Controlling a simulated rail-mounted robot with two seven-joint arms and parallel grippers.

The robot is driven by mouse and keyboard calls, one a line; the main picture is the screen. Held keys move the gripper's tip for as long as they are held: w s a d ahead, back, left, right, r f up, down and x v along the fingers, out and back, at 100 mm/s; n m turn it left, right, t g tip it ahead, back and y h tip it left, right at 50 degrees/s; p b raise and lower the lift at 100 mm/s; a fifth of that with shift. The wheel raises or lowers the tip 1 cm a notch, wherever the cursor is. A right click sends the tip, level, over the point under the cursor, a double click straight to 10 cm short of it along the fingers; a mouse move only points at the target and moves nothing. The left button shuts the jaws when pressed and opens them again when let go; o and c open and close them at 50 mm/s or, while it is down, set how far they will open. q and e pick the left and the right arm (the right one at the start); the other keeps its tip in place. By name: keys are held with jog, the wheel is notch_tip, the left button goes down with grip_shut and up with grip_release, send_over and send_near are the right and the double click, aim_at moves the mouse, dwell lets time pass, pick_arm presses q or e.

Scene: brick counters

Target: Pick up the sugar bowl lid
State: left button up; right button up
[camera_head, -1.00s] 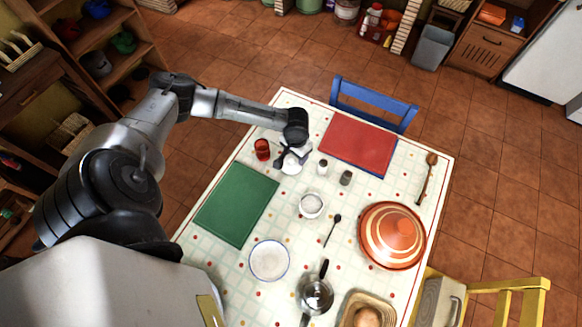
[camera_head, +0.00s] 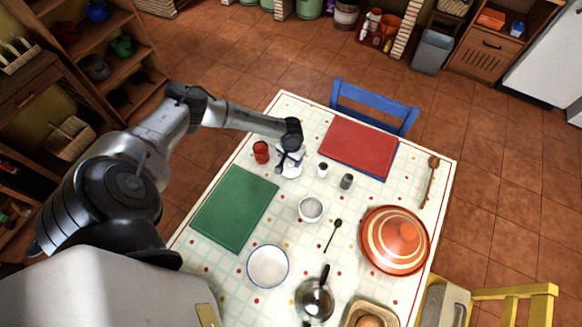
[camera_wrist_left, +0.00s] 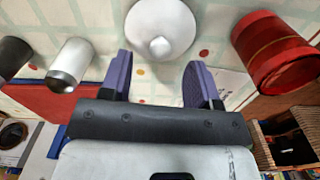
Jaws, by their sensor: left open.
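A white, rounded piece with a small knob, which looks like the sugar bowl lid (camera_head: 291,171), lies on the table below my left gripper (camera_head: 290,158). In the left wrist view the lid (camera_wrist_left: 160,30) is just beyond the two purple fingers of the left gripper (camera_wrist_left: 158,62). The fingers are apart with nothing between them, and the lid is roughly centred on the gap. Whether they touch it cannot be told. The uncovered white sugar bowl (camera_head: 311,209) stands nearer the table's middle. My right gripper is not in view.
A red cup (camera_head: 261,152) stands close left of the lid in the head view. A white shaker (camera_head: 322,170) and a grey shaker (camera_head: 346,181) stand to its right. A red placemat (camera_head: 357,146) and a green placemat (camera_head: 234,208) flank this area.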

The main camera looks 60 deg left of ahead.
aim_at(291, 163)
pick_arm(q)
jog(key=shift+f+b, duration=0.3)
jog(key=shift+f, duration=1.9)
jog(key=shift+a, duration=0.1)
grip_shut()
